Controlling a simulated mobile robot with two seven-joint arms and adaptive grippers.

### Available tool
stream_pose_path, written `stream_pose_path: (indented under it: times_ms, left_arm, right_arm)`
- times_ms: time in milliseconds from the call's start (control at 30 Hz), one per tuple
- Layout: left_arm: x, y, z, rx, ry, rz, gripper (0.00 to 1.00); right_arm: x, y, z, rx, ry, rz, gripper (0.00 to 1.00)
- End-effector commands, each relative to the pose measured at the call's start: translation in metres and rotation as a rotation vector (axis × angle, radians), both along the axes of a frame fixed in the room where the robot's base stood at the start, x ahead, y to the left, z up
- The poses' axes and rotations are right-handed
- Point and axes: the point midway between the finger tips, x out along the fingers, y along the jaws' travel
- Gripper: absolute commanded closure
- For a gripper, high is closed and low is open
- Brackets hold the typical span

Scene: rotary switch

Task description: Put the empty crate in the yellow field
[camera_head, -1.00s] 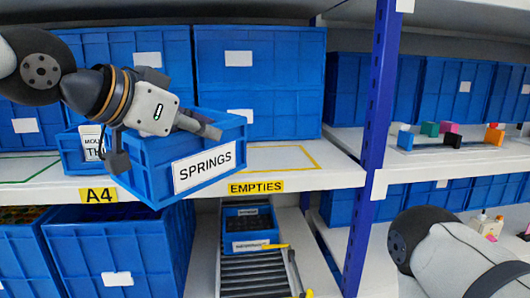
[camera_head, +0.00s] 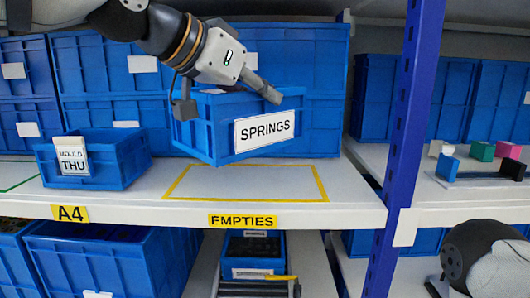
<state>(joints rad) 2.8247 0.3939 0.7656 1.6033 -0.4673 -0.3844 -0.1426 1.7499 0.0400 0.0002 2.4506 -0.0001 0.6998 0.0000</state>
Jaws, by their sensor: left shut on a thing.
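My left gripper (camera_head: 228,97) is shut on the rim of a blue crate labelled SPRINGS (camera_head: 237,140). The crate is slightly tilted and held above the shelf, over the back part of the yellow field (camera_head: 250,190). The field is a yellow outline on the white shelf, above the EMPTIES label, and its front part is bare. I cannot see into the crate. My right gripper is out of view.
A small blue crate with a MOULD THU card (camera_head: 110,162) stands left of the field. Large blue bins (camera_head: 320,90) stand behind it. A blue upright post (camera_head: 410,120) bounds the right side. Another small crate (camera_head: 252,250) sits on the level below.

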Motion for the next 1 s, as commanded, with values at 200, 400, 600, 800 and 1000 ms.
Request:
stream_pose_path:
  times_ms: [200, 400, 600, 800, 1000]
  left_arm:
    - [0.06, -0.005, -0.053, 0.0, 0.016, 0.0, 1.0]
    - [0.076, -0.006, -0.069, 0.0, 0.003, 0.0, 1.0]
    - [0.082, -0.006, -0.096, 0.001, 0.0, 0.001, 1.0]
    - [0.082, -0.006, -0.103, -0.002, -0.004, 0.002, 1.0]
    - [0.082, -0.006, -0.108, -0.001, 0.0, 0.001, 0.86]
  right_arm:
    - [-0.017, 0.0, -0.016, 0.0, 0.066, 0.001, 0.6]
    - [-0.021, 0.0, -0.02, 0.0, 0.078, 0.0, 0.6]
    - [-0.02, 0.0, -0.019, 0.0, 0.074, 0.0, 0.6]
    - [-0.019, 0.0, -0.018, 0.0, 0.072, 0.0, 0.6]
    - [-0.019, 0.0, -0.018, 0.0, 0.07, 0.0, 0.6]
